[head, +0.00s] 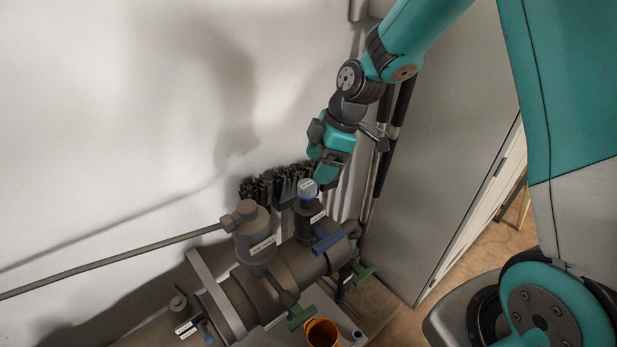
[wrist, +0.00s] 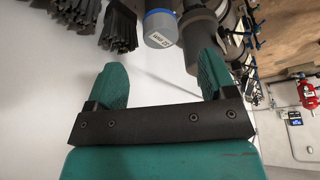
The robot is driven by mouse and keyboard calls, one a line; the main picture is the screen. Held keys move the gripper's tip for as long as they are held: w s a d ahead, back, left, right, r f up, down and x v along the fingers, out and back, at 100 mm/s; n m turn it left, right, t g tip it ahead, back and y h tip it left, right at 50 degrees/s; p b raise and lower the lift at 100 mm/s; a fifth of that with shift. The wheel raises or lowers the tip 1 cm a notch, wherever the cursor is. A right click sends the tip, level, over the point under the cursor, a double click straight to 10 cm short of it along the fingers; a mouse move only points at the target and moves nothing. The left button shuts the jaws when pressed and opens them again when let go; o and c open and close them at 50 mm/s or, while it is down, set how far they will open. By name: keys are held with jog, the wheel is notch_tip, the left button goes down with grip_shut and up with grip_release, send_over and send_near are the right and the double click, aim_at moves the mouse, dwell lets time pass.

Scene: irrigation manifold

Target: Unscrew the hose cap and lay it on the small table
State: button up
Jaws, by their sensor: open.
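The hose cap (head: 307,188) is a blue cap with a white label, on top of a dark upright pipe stub of the manifold. It also shows in the wrist view as a blue-grey labelled cap (wrist: 160,28), beyond the fingertips and roughly centred between them. My gripper (head: 326,172) is just above and right of the cap in the head view. In the wrist view my gripper (wrist: 163,75) has its two green fingers spread wide with nothing between them. A pale flat surface (head: 347,328) shows at the bottom; I cannot tell if it is the small table.
The dark manifold (head: 240,297) has a blue handle (head: 327,241) and green handles (head: 301,317). An orange cup (head: 322,333) stands below it. Black brushes (head: 262,187) are close behind the cap. A grey door (head: 440,170) is at right. A red object (wrist: 307,94) is far off.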

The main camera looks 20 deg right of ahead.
aim_at(307, 184)
jog(key=p+x, duration=0.1)
jog(key=x, duration=0.5)
jog(key=shift+a+f+p, duration=0.15)
jog(key=shift+f+p, duration=0.15)
jog(key=shift+p, duration=0.05)
jog(key=c, duration=1.1)
jog(key=shift+o, duration=0.2)
jog(key=shift+w+f+n+g+b, duration=0.1)
jog(key=shift+n+g+b, duration=0.4)
jog(key=shift+n, duration=0.6)
jog(key=shift+n+g, duration=0.4)
jog(key=shift+n, duration=0.8)
jog(key=shift+n+g+b, duration=0.4)
jog(key=shift+n+b, duration=0.35)
jog(key=shift+n, duration=0.25)
jog(key=shift+n+g+h+b, duration=0.4)
jog(key=shift+n+b, duration=0.05)
jog(key=shift+n, duration=0.85)
